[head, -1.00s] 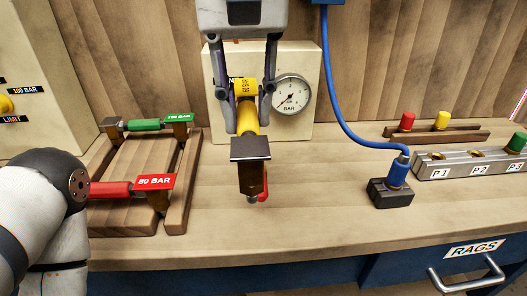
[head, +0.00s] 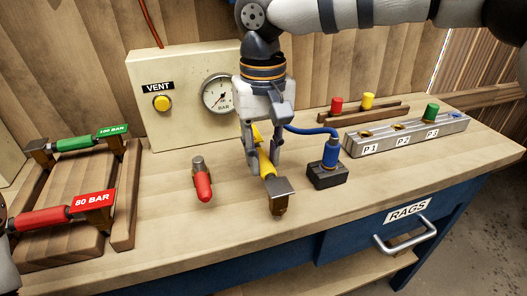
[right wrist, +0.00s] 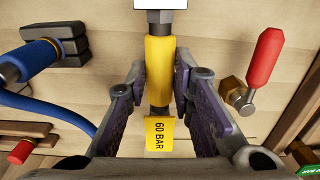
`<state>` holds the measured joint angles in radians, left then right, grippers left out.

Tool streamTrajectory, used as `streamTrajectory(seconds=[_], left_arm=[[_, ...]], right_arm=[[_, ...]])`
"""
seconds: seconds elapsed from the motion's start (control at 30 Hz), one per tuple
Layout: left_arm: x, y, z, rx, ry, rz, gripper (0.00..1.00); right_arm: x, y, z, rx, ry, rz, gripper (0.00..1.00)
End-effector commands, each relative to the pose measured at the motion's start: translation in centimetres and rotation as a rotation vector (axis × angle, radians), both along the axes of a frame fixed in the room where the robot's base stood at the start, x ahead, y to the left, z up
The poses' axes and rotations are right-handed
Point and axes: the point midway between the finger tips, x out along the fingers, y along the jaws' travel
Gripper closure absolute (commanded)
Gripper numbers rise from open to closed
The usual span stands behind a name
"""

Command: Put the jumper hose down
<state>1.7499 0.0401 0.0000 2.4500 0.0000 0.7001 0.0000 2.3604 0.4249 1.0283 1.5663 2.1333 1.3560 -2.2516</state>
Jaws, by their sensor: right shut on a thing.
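The yellow jumper hose (head: 268,168), a short straight piece with metal end fittings and a 60 BAR tag (right wrist: 160,135), is in my right gripper (head: 263,163). The fingers are shut on its yellow middle from both sides, as the right wrist view also shows (right wrist: 159,65). In the head view the hose slants over the bench, its grey and brass near end low in front of the gripper. I cannot tell whether that end touches the wood. The gripper partly hides its far end.
A red-handled fitting (head: 202,183) lies left of the hose. A black block (head: 327,175) with a blue plug (head: 330,152) and hose stands close to its right. The wooden rack (head: 75,205) holds red and green pieces. The front bench middle is clear.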

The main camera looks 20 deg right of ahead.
Motion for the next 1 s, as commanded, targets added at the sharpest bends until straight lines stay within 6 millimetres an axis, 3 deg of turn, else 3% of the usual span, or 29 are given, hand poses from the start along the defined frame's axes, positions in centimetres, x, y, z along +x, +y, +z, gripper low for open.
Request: streamTrajectory(seconds=[0.13, 0.17, 0.23, 0.6, 1.0], left_arm=[[0.0, 0.0, 0.0, 0.0, 0.0, 0.0, 0.69], [0.0, 0.0, 0.0, 0.0, 0.0, 0.0, 0.69], [0.0, 0.0, 0.0, 0.0, 0.0, 0.0, 0.69], [0.0, 0.0, 0.0, 0.0, 0.001, 0.0, 0.69], [-0.5, 0.0, -0.5, 0.0, 0.019, 0.0, 0.69]], right_arm=[[0.0, 0.0, -0.2, 0.001, 0.0, 0.0, 1.0], [0.0, 0.0, -0.3, 0.001, 0.0, 0.0, 0.73], [0.0, 0.0, -0.3, 0.0, 0.0, 0.0, 0.58], [0.1, 0.0, 0.6, 0.0, -0.002, -0.001, 0.58], [0.1, 0.2, 10.2, 0.001, 0.002, -0.001, 0.58]])
